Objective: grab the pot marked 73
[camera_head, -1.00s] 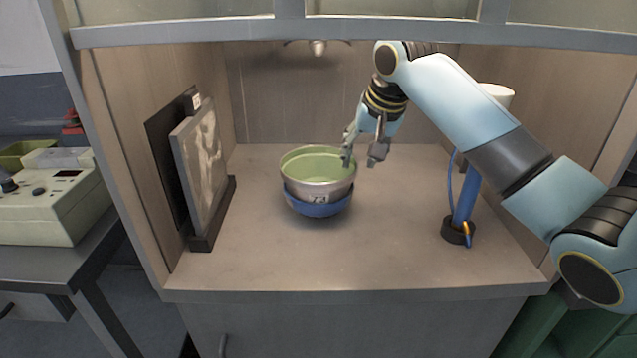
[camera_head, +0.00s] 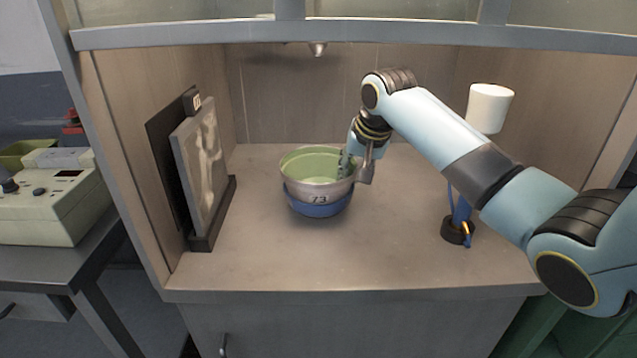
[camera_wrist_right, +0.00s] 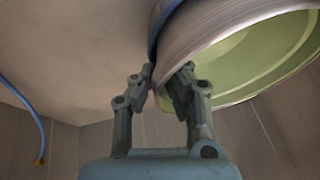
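The pot marked 73 (camera_head: 318,191) is a round metal bowl with a pale green inside and a blue lower part. It stands upright on the cabinet floor, left of my right arm. My right gripper (camera_head: 356,170) points down at the pot's right rim, one finger inside and one outside. In the right wrist view the gripper (camera_wrist_right: 164,82) has the pot's wall (camera_wrist_right: 205,30) between its fingers. The fingers look partly open around the rim; firm contact on both sides does not show. My left gripper is out of view.
A framed panel (camera_head: 200,165) leans in a dark stand on the left. A white-topped post (camera_head: 490,107) with a blue cable stands at the right, near my arm. A nozzle (camera_head: 317,48) hangs at the back. The front of the cabinet floor (camera_head: 345,260) is clear.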

